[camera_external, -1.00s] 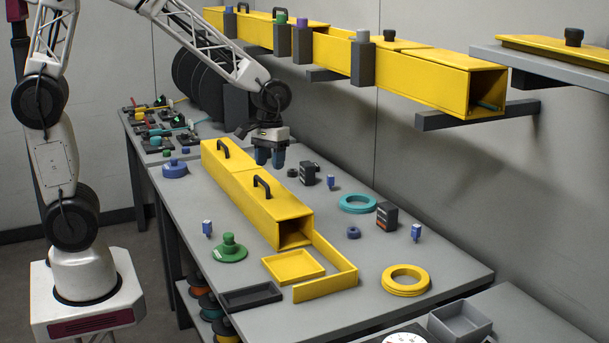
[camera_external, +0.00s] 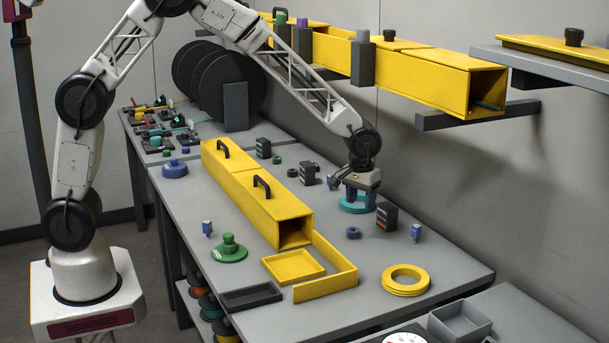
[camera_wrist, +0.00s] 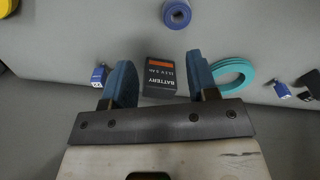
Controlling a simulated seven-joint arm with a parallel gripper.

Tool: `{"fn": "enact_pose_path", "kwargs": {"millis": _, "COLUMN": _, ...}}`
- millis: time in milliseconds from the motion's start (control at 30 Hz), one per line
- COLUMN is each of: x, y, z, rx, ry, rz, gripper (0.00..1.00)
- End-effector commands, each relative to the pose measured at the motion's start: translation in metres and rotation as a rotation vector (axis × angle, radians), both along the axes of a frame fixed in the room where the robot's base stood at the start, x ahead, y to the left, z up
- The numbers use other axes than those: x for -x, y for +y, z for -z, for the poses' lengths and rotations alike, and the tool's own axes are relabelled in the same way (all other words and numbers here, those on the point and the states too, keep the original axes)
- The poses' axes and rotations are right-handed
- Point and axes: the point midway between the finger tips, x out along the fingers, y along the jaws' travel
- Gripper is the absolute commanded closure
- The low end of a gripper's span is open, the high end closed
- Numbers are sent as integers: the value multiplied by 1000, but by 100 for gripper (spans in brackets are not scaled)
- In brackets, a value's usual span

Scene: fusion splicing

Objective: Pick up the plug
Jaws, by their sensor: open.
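Small blue-and-white connector pieces are the likeliest plugs, though I cannot tell which one is meant. One plug-like piece (camera_external: 416,232) stands right of my gripper, another (camera_external: 207,228) stands left of the yellow duct. In the wrist view one (camera_wrist: 99,75) is just left of the left finger and another (camera_wrist: 282,90) is at the far right. My gripper (camera_external: 360,197) is low over the teal ring (camera_external: 353,205) in the outside view, partly hiding it. In the wrist view, my gripper (camera_wrist: 160,70) is open, with a black battery (camera_wrist: 160,77) showing between the fingers.
The battery (camera_external: 386,216) stands close right of my gripper. A blue spool (camera_external: 353,233) and yellow ring (camera_external: 405,280) lie nearer the front. The long yellow duct (camera_external: 262,204) runs along the table's left. The wall is close behind.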

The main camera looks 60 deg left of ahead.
Motion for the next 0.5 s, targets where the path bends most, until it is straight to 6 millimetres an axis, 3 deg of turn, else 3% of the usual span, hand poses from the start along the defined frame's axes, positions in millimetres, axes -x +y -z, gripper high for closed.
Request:
{"fn": "enact_pose_path", "kwargs": {"millis": 200, "x": -65, "y": -50, "z": 16, "rx": -37, "ry": -107, "rz": 109, "gripper": 46}}
{"fn": "enact_pose_path", "kwargs": {"millis": 333, "x": -93, "y": -74, "z": 22, "rx": -51, "ry": -159, "rz": 158, "gripper": 46}}
{"fn": "enact_pose_path", "kwargs": {"millis": 500, "x": -113, "y": -93, "z": 27, "rx": -61, "ry": -198, "rz": 198, "gripper": 46}}
